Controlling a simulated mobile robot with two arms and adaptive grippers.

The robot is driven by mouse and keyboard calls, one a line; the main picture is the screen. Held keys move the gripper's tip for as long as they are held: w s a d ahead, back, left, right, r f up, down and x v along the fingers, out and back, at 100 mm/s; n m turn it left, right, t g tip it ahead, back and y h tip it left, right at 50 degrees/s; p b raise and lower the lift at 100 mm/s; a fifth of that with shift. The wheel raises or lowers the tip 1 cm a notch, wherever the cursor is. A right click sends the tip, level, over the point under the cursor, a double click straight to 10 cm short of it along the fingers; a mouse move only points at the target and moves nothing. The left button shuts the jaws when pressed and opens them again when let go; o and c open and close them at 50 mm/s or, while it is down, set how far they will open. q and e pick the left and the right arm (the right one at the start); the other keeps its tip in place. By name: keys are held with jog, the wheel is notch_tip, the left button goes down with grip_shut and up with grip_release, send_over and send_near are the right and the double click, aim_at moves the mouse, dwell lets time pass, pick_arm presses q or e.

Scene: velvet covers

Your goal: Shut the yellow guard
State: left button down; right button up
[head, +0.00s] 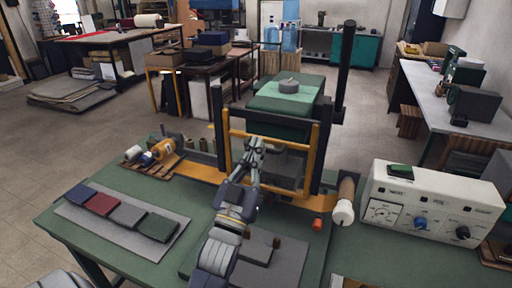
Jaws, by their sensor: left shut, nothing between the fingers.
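The yellow guard (309,172) is an upright yellow frame at the front of a dark press on the green table. It stands between the press's dark posts, and I cannot tell how far it is from its closed position. My left gripper (255,144) is shut and empty. It is in front of the guard's left half, near the height of its upper bar, and overlaps the guard in the picture. I cannot tell whether they touch. My left arm hides part of the guard and the press. My right gripper is not in view.
A white control box (432,203) with knobs stands right of the press. Several fabric swatches lie on a grey mat (80,215) at the left. Thread spools sit on a wooden rack (160,166). A roller with a white end (343,212) is right of the guard.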

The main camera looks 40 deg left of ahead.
pick_arm(q)
notch_tip(320, 180, down, 14)
jog(key=b, duration=0.8)
jog(key=shift+f+b, duration=0.25)
jog(key=shift+b, duration=0.15)
jog(key=shift+r, duration=0.1)
